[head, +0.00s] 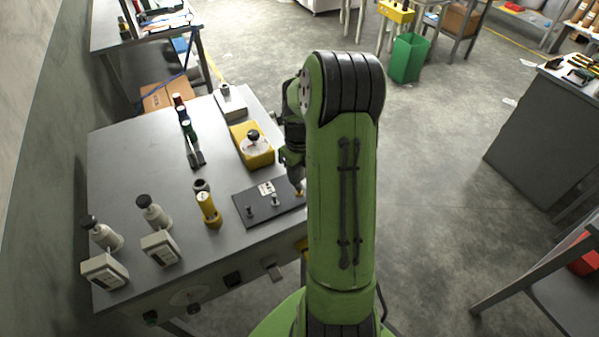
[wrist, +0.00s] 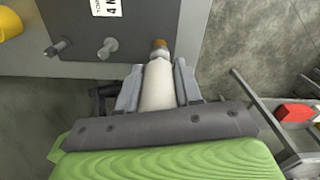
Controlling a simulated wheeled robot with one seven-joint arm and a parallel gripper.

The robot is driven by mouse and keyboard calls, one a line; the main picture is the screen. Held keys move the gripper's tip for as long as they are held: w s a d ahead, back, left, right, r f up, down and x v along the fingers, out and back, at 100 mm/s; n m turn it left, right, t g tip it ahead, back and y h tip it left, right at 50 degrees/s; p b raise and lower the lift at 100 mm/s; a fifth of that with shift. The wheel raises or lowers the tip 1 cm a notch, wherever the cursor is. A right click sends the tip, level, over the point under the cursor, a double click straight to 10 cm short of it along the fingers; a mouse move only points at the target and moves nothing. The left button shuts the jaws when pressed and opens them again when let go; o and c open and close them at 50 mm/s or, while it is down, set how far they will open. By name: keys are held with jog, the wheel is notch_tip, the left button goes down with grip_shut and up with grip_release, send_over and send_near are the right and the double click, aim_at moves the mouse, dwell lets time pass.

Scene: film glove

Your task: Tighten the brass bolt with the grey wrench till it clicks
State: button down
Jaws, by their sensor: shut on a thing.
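My gripper (wrist: 158,78) is shut on a pale grey, tapered tool (wrist: 157,88), which looks like the grey wrench. The tool lies between the two fingers, its narrow end pointing away from my wrist. The brass bolt (wrist: 159,45) shows as a brown-gold spot right at that narrow end, at the right edge of the dark plate (wrist: 85,18). I cannot tell whether the tool is seated on the bolt or only close to it. In the head view my arm hides most of the gripper; a brass spot (head: 299,191) shows below it by the plate's right edge.
Two grey bolts (wrist: 107,48) stand on the plate left of the brass one. On the grey table (head: 130,160) are a yellow cylinder (head: 208,208), a yellow block (head: 262,158) and two white bottle-like items (head: 152,212). Bare tabletop lies at the left.

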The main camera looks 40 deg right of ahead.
jog(key=shift+r+p, duration=0.85)
jog(key=shift+r, duration=0.35)
jog(key=shift+f, duration=0.1)
